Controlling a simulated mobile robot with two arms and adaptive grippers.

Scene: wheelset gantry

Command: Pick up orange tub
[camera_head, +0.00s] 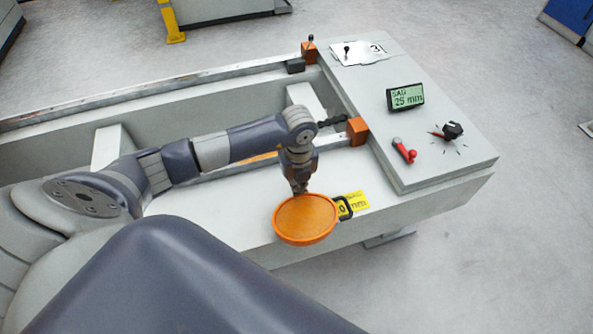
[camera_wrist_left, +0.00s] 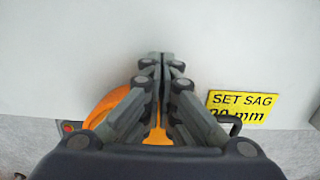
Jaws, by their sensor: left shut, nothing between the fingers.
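The orange tub (camera_head: 305,220) is round and shallow with a black handle (camera_head: 344,208) on its right side. It sits near the front edge of the pale gantry ledge. My left gripper (camera_head: 299,190) points down at the tub's far rim. In the left wrist view my left gripper (camera_wrist_left: 162,60) has its fingers together with nothing between them. The orange tub (camera_wrist_left: 105,103) shows behind and beside the fingers there, partly hidden by them. I cannot tell whether the fingers touch the rim. My right gripper is not in view.
A yellow label (camera_head: 356,201) reading "SET SAG" in the wrist view lies by the handle. A control panel (camera_head: 430,160) at right carries a display (camera_head: 405,97), a red lever (camera_head: 404,150) and a black knob (camera_head: 452,130). Orange blocks (camera_head: 357,131) stand on the rails.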

